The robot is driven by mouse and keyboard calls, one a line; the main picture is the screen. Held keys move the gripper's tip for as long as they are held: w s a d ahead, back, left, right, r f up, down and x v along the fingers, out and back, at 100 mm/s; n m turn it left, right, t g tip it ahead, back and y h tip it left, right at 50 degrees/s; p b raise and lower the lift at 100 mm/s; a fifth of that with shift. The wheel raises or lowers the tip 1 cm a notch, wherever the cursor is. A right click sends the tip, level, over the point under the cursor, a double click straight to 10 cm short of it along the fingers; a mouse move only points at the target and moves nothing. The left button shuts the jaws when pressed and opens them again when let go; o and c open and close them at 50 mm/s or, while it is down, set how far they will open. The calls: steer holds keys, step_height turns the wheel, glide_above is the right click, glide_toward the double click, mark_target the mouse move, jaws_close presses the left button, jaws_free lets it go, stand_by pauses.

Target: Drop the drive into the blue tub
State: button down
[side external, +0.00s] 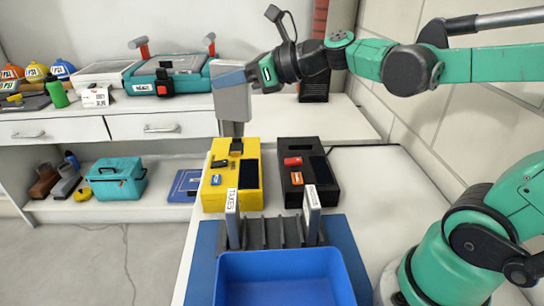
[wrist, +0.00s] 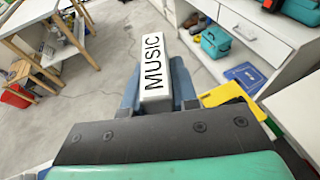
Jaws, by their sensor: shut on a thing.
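My gripper (side external: 232,77) is in the air above the yellow box (side external: 246,190), at the back of the worktable. It is shut on the drive (side external: 233,103), a grey upright block. In the wrist view the drive's white spine reads MUSIC (wrist: 153,68), with my gripper's blue-grey fingers (wrist: 156,92) on both sides. A narrower grey piece shows below the drive, just above the yellow box; I cannot tell whether it belongs to the drive. The blue tub (side external: 285,257) stands at the table's front edge, well apart from the drive. Its floor shows bare blue.
A grey slotted rack (side external: 274,232) stands behind the tub, with a TAXES drive (side external: 232,217) and another labelled drive (side external: 312,212) upright in it. A black box (side external: 325,184) stands right of the yellow one.

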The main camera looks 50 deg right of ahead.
steer(key=s+a+f+n+g+y, duration=0.3)
steer(key=s+a+n+g+y, duration=0.15)
steer(key=s+n+g, duration=0.45)
steer(key=s+a+f+n+g+y, duration=0.25)
steer(key=s+a+n+g, duration=0.45)
steer(key=s, duration=0.5)
steer(key=shift+g+y, duration=0.3)
steer(key=shift+g, duration=0.4)
steer(key=shift+d+f, duration=0.2)
steer(key=shift+f, duration=0.75)
steer(key=shift+d+f, duration=0.25)
steer(key=shift+f, duration=0.7)
steer(key=shift+d+f, duration=0.2)
steer(key=shift+f, duration=0.75)
steer(key=c, duration=0.6)
jaws_free()
step_height(320, 180, up, 20)
